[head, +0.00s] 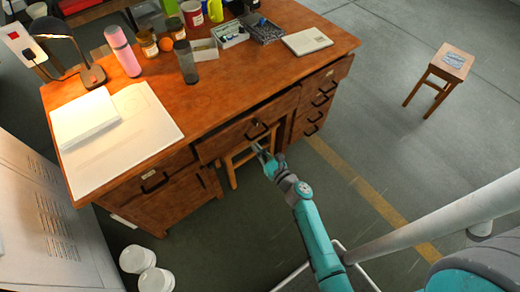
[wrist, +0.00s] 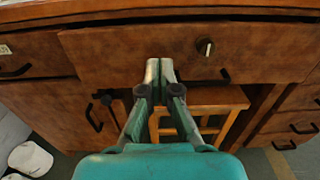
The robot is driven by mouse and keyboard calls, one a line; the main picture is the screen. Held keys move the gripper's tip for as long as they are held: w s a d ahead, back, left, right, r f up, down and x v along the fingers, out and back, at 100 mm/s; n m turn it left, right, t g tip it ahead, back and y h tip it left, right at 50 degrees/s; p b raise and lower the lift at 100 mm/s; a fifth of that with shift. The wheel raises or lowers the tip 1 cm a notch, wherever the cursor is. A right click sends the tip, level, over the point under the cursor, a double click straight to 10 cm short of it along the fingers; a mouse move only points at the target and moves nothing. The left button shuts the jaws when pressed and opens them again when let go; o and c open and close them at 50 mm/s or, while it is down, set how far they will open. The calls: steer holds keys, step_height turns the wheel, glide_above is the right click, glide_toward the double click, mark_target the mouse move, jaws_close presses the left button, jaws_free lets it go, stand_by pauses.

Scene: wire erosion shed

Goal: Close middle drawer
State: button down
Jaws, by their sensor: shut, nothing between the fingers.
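The middle drawer (head: 246,128) of the wooden desk sticks out a little past the fronts on either side in the head view. It has a dark handle (head: 257,131) and a small lock. In the wrist view the drawer front (wrist: 130,57) spans the upper part of the picture, with its lock (wrist: 205,47) right of centre. My gripper (head: 260,150) is shut and empty, just in front of the drawer's lower edge. In the wrist view my gripper (wrist: 160,66) overlaps the drawer front, left of the lock; I cannot tell if it touches.
A wooden stool (wrist: 215,97) stands under the drawer in the knee space. The right drawers (head: 318,100) and left drawer (head: 150,175) flank it. Bottles, a lamp (head: 92,75) and papers (head: 120,140) lie on the desktop. White buckets (head: 137,259) stand at lower left.

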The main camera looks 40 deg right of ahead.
mark_target(237, 126)
steer(key=w, duration=1)
steer(key=shift+w+a, duration=0.15)
steer(key=shift+a, duration=0.05)
steer(key=w, duration=0.4)
steer(key=shift+w+a, duration=0.1)
steer(key=shift+w, duration=0.05)
steer(key=shift+r, duration=0.1)
steer(key=shift+w+r, duration=0.1)
steer(key=shift+w, duration=0.05)
